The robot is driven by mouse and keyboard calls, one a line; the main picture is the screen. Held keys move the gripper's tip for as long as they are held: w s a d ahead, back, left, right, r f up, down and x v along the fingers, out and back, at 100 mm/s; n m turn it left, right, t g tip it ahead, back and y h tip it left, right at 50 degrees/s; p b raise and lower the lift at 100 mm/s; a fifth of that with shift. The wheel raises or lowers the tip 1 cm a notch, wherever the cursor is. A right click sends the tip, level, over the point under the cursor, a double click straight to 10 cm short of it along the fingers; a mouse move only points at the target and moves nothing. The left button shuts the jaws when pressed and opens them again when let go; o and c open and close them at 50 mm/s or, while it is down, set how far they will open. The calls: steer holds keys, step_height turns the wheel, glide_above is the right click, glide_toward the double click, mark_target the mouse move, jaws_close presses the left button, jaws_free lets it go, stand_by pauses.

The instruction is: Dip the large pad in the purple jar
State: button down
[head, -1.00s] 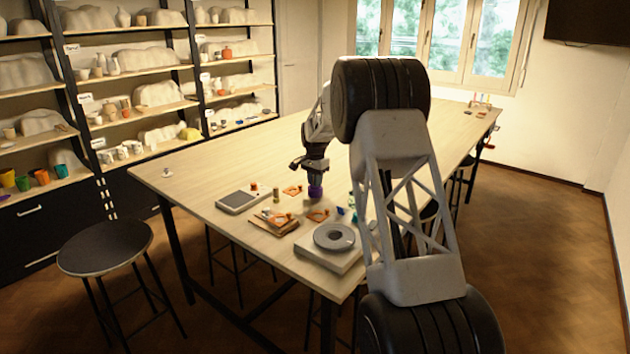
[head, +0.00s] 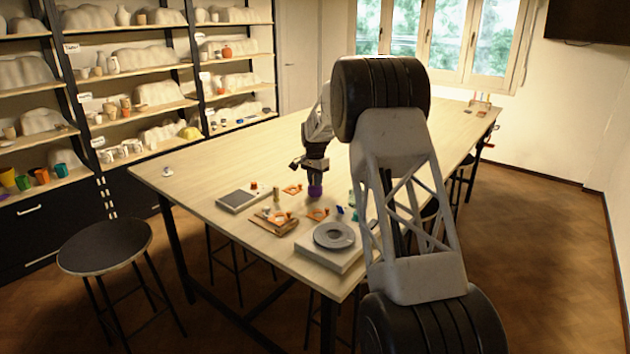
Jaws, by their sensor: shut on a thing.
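The purple jar (head: 315,191) stands on the table, directly below my gripper (head: 315,180). My gripper points down with its fingertips at or just above the jar's mouth; at this size I cannot tell how far in they reach. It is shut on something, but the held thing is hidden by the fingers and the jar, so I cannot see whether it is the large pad. Several orange pieces lie near the jar, among them one in front of it (head: 317,214) and one to its left (head: 292,189).
A grey disc (head: 334,235) on a pale block stands at the near table corner. A wooden board (head: 266,226) and a dark-topped slab (head: 238,199) lie to the left. Small blue and green items are right of the jar. The table's far part is mostly clear.

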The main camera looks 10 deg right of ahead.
stand_by(0.3)
steer(key=shift+r, duration=2.95)
